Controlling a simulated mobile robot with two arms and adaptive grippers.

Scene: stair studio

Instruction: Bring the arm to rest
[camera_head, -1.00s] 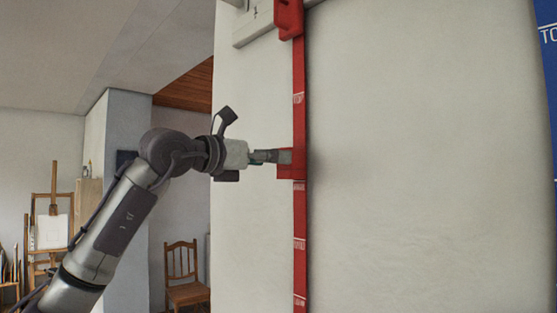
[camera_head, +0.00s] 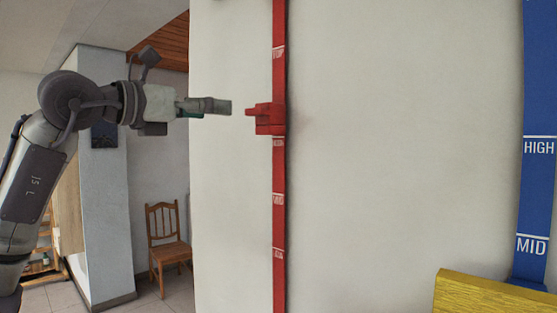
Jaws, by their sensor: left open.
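My left gripper (camera_head: 218,106) reaches in from the left at the height of a red slider (camera_head: 265,118). It is open and empty, with a small gap between its fingertips and the slider's handle. The red slider sits on a vertical red strip (camera_head: 279,220) with white marks and lettering on the pale wall. The slider is just above one of the white marks. My right gripper is not in view.
A blue strip (camera_head: 535,190) marked HIGH and MID stands at the right. A yellow block (camera_head: 490,293) is at the lower right. A wooden chair (camera_head: 167,245) stands beyond the wall's left edge. The wall between the strips is bare.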

